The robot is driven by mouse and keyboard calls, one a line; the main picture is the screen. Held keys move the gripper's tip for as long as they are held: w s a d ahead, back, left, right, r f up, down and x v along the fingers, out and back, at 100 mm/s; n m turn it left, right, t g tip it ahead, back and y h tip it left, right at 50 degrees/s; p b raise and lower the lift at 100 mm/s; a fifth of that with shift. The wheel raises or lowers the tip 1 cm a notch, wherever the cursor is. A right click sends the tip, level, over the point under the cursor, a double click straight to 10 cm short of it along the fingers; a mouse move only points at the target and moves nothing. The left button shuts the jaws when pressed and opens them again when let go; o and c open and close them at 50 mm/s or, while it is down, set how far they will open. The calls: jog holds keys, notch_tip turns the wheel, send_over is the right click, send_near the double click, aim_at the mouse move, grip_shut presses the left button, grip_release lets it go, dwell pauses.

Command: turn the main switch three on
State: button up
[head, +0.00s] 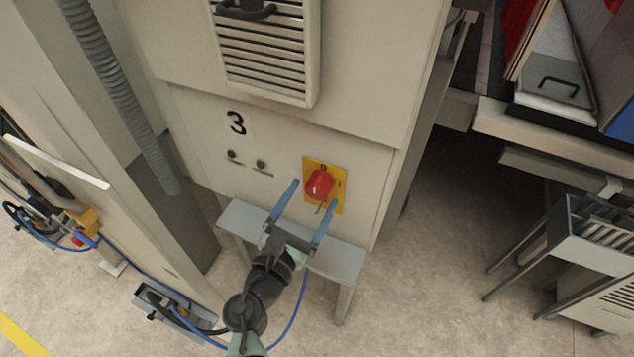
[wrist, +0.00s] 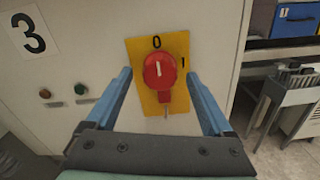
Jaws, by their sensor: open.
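The main switch three is a red rotary knob (head: 319,184) on a yellow plate (head: 338,172), on the cream cabinet front marked 3 (head: 236,122). In the wrist view the red knob (wrist: 158,71) has a white mark pointing up toward the 0 on the yellow plate (wrist: 179,45); the 1 is at its upper right. My gripper (head: 315,194) is open in front of the plate, its blue fingers left and right of the knob. In the wrist view the open gripper (wrist: 165,90) has the knob between its fingers, with gaps on both sides. Contact is not visible.
Two small buttons (head: 246,158) sit left of the switch. A grey bench-like step (head: 340,262) stands below it, under my arm. A vent grille (head: 266,50) is above. A ribbed hose (head: 120,90) hangs at left, and a metal rack (head: 590,235) stands at right.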

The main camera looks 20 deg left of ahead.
aim_at(315, 194)
jog(key=shift+w+d, duration=0.1)
jog(key=shift+w, duration=1.45)
grip_shut()
